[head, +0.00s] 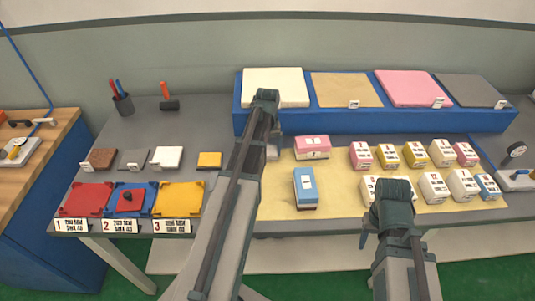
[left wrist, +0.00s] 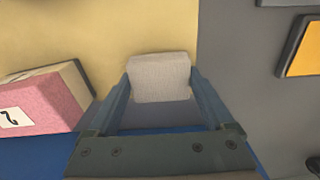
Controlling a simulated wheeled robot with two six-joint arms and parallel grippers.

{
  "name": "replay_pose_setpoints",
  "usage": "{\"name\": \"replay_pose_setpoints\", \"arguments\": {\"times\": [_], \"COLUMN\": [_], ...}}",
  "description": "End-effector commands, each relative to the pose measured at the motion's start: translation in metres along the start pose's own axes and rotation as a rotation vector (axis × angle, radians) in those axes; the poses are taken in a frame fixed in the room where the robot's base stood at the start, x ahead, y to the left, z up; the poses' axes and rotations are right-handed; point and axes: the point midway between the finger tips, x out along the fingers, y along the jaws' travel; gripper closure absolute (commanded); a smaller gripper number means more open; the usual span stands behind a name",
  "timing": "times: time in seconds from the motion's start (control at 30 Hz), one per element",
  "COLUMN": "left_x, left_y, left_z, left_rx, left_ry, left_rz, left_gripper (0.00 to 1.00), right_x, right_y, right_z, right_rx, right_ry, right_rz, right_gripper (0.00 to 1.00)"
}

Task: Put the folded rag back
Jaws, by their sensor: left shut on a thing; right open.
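The folded rag (left wrist: 160,78) is a small light grey block between the two fingers of my left gripper (left wrist: 160,88), which is shut on it. In the head view a small part of the rag (head: 273,151) shows just right of my left forearm, near the left edge of the yellow mat. The forearm hides the rest of it and the fingers. My right gripper (head: 392,203) is open, at the front of the yellow mat.
A blue riser (head: 365,122) with several flat pads stands behind. Several small boxes stand on the yellow mat (head: 345,180). A pink box (left wrist: 42,103) is close to my left gripper. Red, blue and yellow trays (head: 178,200) and small blocks lie at left. Grey table is bare between.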

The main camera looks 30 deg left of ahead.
Motion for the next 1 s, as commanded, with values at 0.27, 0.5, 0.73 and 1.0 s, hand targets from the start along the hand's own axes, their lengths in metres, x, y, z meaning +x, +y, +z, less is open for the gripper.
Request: {"name": "replay_pose_setpoints", "arguments": {"times": [0.27, 0.5, 0.73, 1.0], "left_x": [0.002, 0.001, -0.002, -0.023], "left_y": [0.000, 0.000, 0.000, 0.000], "left_z": [0.000, 0.000, 0.000, 0.000], "left_rx": [0.000, 0.000, 0.000, 0.000], "left_ry": [0.000, 0.000, 0.000, 0.000], "left_rz": [0.000, 0.000, 0.000, 0.000], "left_gripper": [0.58, 0.00, 0.00, 0.00], "right_x": [0.002, 0.001, -0.002, -0.023], "right_y": [0.000, 0.000, 0.000, 0.002], "right_z": [0.000, 0.000, 0.000, 0.001], "right_rx": [0.000, 0.000, 0.000, 0.000], "right_ry": [0.000, 0.000, 0.000, 0.000], "right_rz": [0.000, 0.000, 0.000, 0.000], "right_gripper": [0.50, 0.50, 0.50, 0.50]}}
